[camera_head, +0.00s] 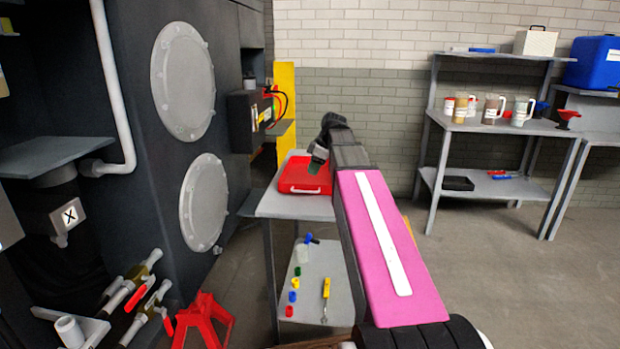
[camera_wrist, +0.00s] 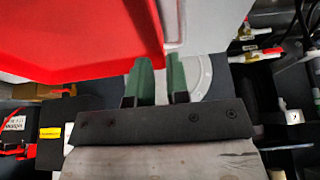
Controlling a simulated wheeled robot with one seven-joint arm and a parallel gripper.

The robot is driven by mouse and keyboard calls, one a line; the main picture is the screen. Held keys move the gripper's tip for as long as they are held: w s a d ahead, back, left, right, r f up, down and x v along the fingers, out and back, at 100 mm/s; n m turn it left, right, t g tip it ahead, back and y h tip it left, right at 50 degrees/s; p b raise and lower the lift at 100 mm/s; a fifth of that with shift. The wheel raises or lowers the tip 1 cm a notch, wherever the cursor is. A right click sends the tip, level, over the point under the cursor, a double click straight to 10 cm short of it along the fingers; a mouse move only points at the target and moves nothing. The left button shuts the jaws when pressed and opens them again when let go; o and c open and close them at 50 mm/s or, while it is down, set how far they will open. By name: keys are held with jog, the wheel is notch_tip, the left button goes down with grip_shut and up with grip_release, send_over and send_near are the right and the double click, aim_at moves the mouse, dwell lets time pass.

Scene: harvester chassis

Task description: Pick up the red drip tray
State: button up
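The red drip tray (camera_head: 303,182) lies on the upper top of a grey cart (camera_head: 292,208), with a pale handle-like outline on its near side. My gripper (camera_head: 317,160) is over the tray in the head view, pointing down and left. In the wrist view the tray (camera_wrist: 75,45) fills the upper left as a large red surface. Its right corner is close to the green fingers of my gripper (camera_wrist: 158,78). The fingers stand apart with a gap and nothing visibly clamped between them. Whether a finger touches the tray I cannot tell.
A dark machine wall with round covers (camera_head: 184,82) stands left of the cart. The cart's lower shelf (camera_head: 318,285) holds small coloured parts and a yellow-handled tool. A red stand (camera_head: 203,322) is on the floor. A grey workbench (camera_head: 490,125) with jugs stands at the right; floor before it is clear.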

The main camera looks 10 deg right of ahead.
aim_at(306, 185)
jog(key=x, duration=0.8)
jog(key=shift+d+f, duration=0.1)
jog(key=shift+d, duration=0.05)
grip_shut()
dwell(1.3)
